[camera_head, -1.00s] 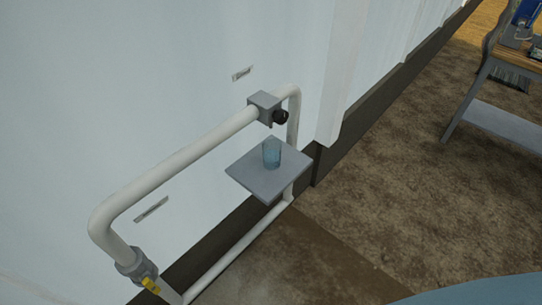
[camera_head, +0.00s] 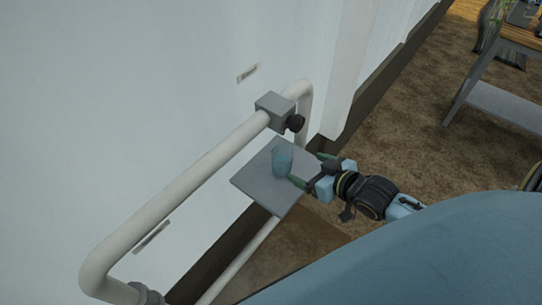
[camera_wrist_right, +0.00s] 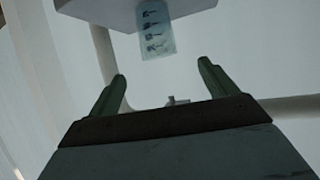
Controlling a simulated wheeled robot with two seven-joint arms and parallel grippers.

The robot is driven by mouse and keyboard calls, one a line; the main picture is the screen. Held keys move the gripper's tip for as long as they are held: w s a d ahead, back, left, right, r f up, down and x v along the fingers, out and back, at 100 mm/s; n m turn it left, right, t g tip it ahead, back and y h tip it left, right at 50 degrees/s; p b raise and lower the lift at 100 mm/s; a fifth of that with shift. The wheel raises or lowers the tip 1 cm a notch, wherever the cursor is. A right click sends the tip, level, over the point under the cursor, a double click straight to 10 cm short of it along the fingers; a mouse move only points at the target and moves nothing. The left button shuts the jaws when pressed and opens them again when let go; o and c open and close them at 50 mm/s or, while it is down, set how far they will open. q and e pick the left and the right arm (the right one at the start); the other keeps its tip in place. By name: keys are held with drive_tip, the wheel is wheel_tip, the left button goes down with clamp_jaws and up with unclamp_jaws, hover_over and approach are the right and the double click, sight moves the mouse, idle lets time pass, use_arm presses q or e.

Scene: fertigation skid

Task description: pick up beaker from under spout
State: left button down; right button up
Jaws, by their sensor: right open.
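The beaker (camera_head: 282,161) is a small translucent blue cup standing upright on a grey square plate (camera_head: 262,189), below and slightly left of the dark spout (camera_head: 295,123). My right gripper (camera_head: 311,170) is open at the plate's right side, its green fingers pointing at the beaker. One fingertip looks close to the beaker; I cannot tell whether it touches. My left gripper is out of view.
A white pipe frame (camera_head: 190,178) runs along the pale wall, with a grey block (camera_head: 275,108) holding the spout. A table (camera_head: 507,105) stands at the far right. Brown floor (camera_head: 400,140) between them is clear. My large blue body part covers the lower right.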

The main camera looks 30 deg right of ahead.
drive_tip(key=b, duration=0.2)
approach(275, 149)
drive_tip(key=shift+w+a+f, duration=0.2)
drive_tip(key=shift+w+f, duration=0.35)
drive_tip(key=shift+w, duration=0.05)
drive_tip(key=shift+w+a+f, duration=0.25)
drive_tip(key=shift+w+f, duration=0.25)
drive_tip(key=shift+w, duration=0.15)
drive_tip(key=x, duration=0.1)
drive_tip(key=b+x, duration=0.1)
drive_tip(key=x, duration=0.2)
drive_tip(key=shift+w+d+f, duration=0.1)
drive_tip(key=shift+w+d, duration=0.15)
drive_tip(key=shift+w, duration=0.2)
drive_tip(key=shift+w+f, duration=0.1)
drive_tip(key=shift+w, duration=0.1)
drive_tip(key=shift+a, duration=0.1)
drive_tip(key=c, duration=1)
drive_tip(key=shift+c, duration=0.8)
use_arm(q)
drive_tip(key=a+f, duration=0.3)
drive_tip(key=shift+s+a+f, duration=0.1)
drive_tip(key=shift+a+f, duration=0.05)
